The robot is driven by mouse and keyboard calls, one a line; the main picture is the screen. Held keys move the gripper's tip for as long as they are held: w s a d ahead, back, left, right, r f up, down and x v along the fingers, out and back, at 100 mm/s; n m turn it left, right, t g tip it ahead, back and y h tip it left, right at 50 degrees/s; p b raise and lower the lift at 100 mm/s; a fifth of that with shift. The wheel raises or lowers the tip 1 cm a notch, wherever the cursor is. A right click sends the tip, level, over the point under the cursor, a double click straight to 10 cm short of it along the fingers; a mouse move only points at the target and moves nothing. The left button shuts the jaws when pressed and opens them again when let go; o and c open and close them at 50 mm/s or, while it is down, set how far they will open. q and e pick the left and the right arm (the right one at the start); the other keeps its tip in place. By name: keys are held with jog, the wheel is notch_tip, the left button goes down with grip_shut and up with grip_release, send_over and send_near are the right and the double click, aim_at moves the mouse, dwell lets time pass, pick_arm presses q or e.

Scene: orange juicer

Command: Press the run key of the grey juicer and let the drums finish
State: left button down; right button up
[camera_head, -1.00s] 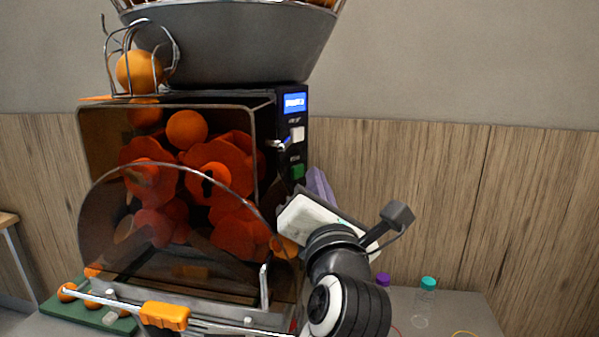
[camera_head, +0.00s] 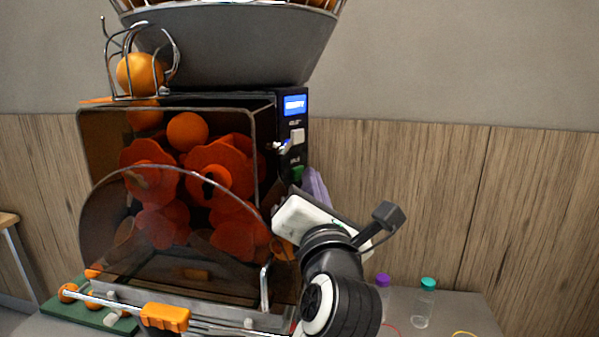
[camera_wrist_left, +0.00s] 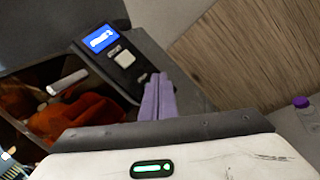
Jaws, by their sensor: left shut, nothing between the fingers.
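The grey juicer (camera_head: 225,48) stands at the left, with red-orange drums (camera_head: 216,166) behind a clear front cover. Its dark control panel has a lit blue screen (camera_head: 294,105), a white key (camera_head: 297,136) and a green key (camera_head: 296,172) below. The wrist view shows the screen (camera_wrist_left: 101,39) and the white key (camera_wrist_left: 124,58); the green key is hidden there behind my fingers. My left gripper (camera_head: 312,178) has purple fingers, shut and empty, with tips close beside the green key and partly over it. Whether they touch it I cannot tell. My right gripper is not in view.
An orange (camera_head: 140,73) sits in a wire guide on top. An orange latch handle (camera_head: 165,316) is at the cover's bottom. Bottles with purple (camera_head: 383,280) and teal (camera_head: 428,284) caps stand on the counter at right.

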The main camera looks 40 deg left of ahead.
pick_arm(q)
jog(key=shift+a+r, duration=0.1)
jog(key=shift+a, duration=0.55)
dwell(1.3)
jog(key=shift+s+d, duration=0.1)
jog(key=shift+d, duration=0.05)
jog(key=d, duration=0.6)
jog(key=shift+d, duration=0.15)
dwell(0.6)
dwell(0.5)
